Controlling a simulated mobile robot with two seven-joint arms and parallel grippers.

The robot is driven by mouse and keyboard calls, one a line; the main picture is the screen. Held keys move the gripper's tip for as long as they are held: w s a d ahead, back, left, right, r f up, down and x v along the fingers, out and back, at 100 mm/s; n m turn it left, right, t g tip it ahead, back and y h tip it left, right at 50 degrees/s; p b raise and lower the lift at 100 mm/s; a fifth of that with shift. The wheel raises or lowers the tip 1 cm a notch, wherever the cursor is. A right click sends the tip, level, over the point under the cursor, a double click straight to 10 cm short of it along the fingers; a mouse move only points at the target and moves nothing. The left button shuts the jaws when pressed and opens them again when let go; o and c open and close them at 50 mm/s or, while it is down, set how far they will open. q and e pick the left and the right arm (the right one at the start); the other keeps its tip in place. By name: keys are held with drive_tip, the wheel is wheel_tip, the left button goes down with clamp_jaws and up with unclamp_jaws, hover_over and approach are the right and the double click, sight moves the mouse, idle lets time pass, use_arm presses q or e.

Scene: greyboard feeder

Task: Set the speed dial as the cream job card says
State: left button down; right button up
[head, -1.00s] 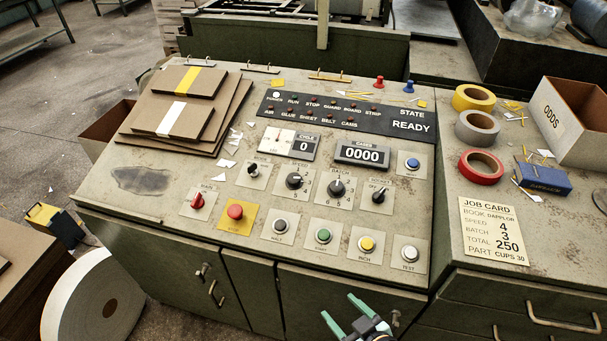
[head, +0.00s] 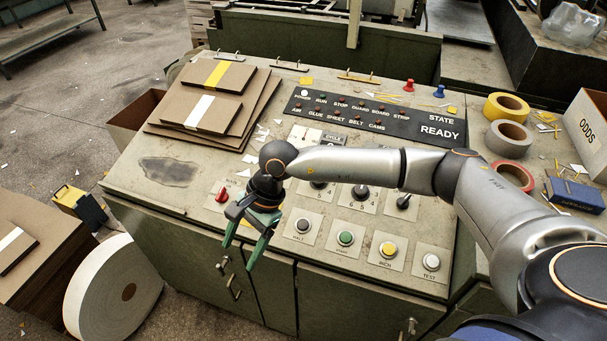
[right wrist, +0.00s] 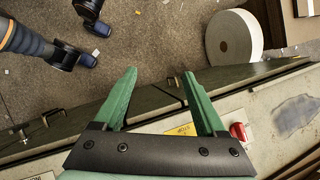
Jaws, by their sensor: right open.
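The speed dial (head: 318,184) is a dark round knob on the sloping console, mostly covered by my right arm in the head view. Its pointer cannot be read. The batch dial (head: 360,192) shows just right of it, below the arm. The cream job card is hidden behind my arm. My right gripper (head: 240,258) has green fingers and is open and empty, left of and below the speed dial near the console's front edge. In the right wrist view my open fingers (right wrist: 160,75) point past that edge toward the floor. My left gripper is not in view.
A red knob (head: 221,194) sits close beside my right gripper. The halt button (head: 302,226), start button (head: 345,238), inch button (head: 389,249) and test button (head: 431,262) line the front. Brown boards (head: 217,110) lie at upper left. A white roll (head: 113,290) stands on the floor.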

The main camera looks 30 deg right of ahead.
drive_tip(key=w+d+r+n+t+h, duration=0.1)
drive_tip(key=w+d+r+h, duration=0.15)
drive_tip(key=d, duration=0.45)
drive_tip(key=w+d+r+n+t+h, duration=0.15)
drive_tip(key=w+d+h, duration=0.25)
drive_tip(key=d, duration=0.4)
drive_tip(key=w+d+r+t+h, duration=0.1)
drive_tip(key=w+d+r+h, duration=0.2)
drive_tip(key=d, duration=0.4)
drive_tip(key=x, duration=0.7)
drive_tip(key=p+x, duration=0.1)
drive_tip(key=x, duration=0.3)
drive_tip(key=shift+a+f, duration=0.15)
drive_tip(key=shift+f, duration=0.2)
clamp_jaws()
